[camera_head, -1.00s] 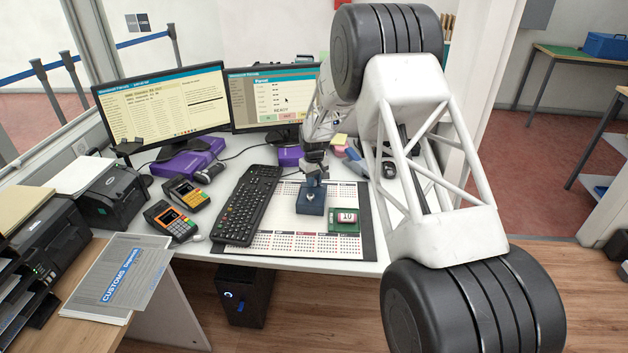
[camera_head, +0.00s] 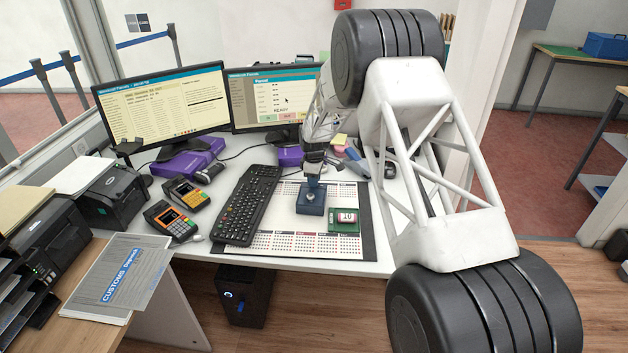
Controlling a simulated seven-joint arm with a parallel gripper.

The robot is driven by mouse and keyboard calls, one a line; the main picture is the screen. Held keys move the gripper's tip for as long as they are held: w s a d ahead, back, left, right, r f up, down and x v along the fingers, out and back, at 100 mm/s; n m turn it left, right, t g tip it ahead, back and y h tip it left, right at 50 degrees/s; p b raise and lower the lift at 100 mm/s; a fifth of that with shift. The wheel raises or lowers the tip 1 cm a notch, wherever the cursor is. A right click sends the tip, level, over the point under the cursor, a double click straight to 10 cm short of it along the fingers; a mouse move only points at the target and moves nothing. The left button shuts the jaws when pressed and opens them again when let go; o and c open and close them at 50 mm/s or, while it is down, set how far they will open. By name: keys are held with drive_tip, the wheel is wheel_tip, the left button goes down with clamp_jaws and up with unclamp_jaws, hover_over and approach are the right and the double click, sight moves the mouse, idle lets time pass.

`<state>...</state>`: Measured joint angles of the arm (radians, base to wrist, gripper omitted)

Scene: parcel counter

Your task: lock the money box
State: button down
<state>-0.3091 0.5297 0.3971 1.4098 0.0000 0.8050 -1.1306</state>
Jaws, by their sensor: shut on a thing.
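A small blue box (camera_head: 310,204), which looks like the money box, stands on the calendar desk mat. A round light-coloured spot, perhaps its lock, shows on the box. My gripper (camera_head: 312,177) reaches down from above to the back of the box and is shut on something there. What it holds is too small to tell; it may be a key or part of the box. The fingertips are partly hidden.
Two monitors (camera_head: 162,104) stand behind. The front of the desk mat (camera_head: 300,245) is clear.

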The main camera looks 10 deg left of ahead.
idle(0.4)
drive_tip(key=c, duration=1)
unclamp_jaws()
drive_tip(key=shift+o, duration=0.2)
drive_tip(key=shift+r, duration=3.9)
